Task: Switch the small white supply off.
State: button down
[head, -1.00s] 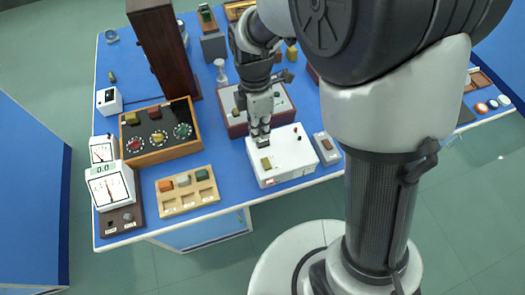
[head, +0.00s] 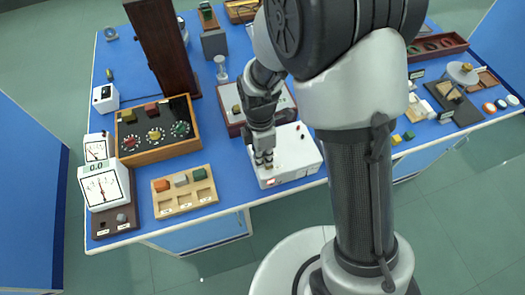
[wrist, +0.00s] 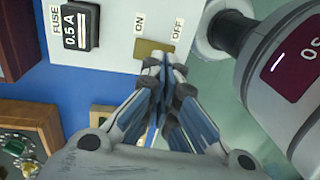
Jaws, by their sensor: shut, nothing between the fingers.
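The white supply box (head: 301,155) sits near the front edge of the blue bench in the head view. A red-lit patch shows on its front. In the wrist view its white panel (wrist: 115,30) carries a fuse holder (wrist: 80,25) marked 0.5 A. A brass-coloured switch (wrist: 146,48) lies by the ON and OFF labels, partly hidden by my fingers. My gripper (wrist: 165,62) is shut and empty, with its tips at the switch, towards the OFF side. I cannot tell whether they touch it. In the head view my gripper (head: 264,163) is over the box's left part.
A wooden tray with coloured blocks (head: 184,209) and a wooden-framed black panel (head: 145,150) stand to the left. White meters (head: 104,188) are at the far left. A dark red box (head: 229,120) stands close behind the supply. The floor in front of the bench is clear.

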jog(key=shift+f, duration=0.25)
jog(key=shift+s+d+f, duration=0.1)
jog(key=shift+s+f, duration=0.2)
jog(key=shift+f, duration=0.1)
jog(key=shift+w, duration=0.1)
jog(key=shift+w+a+r, duration=0.1)
jog(key=shift+w+a, duration=0.15)
jog(key=shift+w, duration=0.5)
jog(key=shift+r, duration=0.15)
notch_tip(320, 180, up, 14)
jog(key=w+p, duration=0.1)
jog(key=p, duration=0.5)
jog(key=shift+w+a, duration=0.25)
jog(key=shift+w, duration=0.1)
